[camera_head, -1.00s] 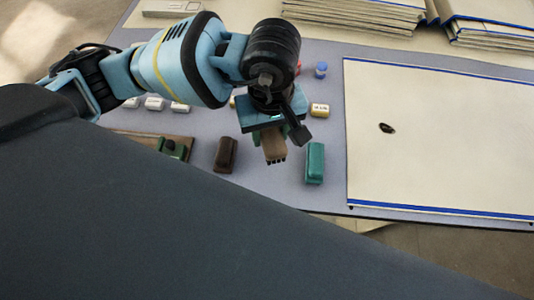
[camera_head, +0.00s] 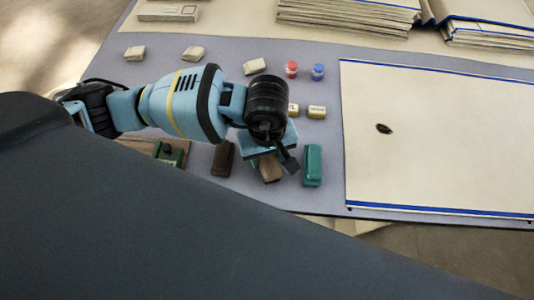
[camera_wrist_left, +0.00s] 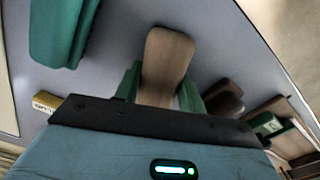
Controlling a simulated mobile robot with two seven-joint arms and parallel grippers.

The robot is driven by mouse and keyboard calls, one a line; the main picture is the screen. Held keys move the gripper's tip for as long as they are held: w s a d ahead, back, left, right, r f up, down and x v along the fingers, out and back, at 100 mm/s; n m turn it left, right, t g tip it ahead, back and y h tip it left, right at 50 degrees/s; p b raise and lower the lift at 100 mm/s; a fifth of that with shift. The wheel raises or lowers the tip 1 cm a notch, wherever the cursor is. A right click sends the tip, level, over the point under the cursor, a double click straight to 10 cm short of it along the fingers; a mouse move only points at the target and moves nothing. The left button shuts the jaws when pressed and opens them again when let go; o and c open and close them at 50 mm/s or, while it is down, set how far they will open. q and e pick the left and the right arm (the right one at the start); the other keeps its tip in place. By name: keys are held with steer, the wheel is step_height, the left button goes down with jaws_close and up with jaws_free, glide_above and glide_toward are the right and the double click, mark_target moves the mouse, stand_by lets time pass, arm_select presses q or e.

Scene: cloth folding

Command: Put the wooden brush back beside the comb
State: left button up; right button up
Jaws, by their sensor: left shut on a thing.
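My left gripper (camera_head: 267,163) is shut on the wooden brush (camera_head: 271,171), a light brown block, low over the grey table. In the left wrist view the brush (camera_wrist_left: 167,58) sits between the green fingers (camera_wrist_left: 160,92). I cannot tell whether it touches the table. A dark brown block (camera_head: 222,157) lies to its left and a teal block (camera_head: 313,165) to its right in the head view, both apart from it. I cannot tell which thing is the comb. My right gripper is not in view.
A wooden board with a green piece (camera_head: 170,152) lies further left. Two small labelled blocks (camera_head: 316,112), red (camera_head: 291,69) and blue (camera_head: 318,72) jars and several pale blocks (camera_head: 193,53) stand behind. A large cream panel (camera_head: 440,140) fills the right side.

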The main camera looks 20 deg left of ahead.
arm_select(q)
steer(key=shift+f, duration=0.1)
steer(key=o, duration=0.9)
steer(key=shift+o, duration=0.2)
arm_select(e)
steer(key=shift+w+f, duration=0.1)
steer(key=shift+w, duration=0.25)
arm_select(q)
steer(key=shift+r, duration=0.25)
step_height(320, 180, up, 12)
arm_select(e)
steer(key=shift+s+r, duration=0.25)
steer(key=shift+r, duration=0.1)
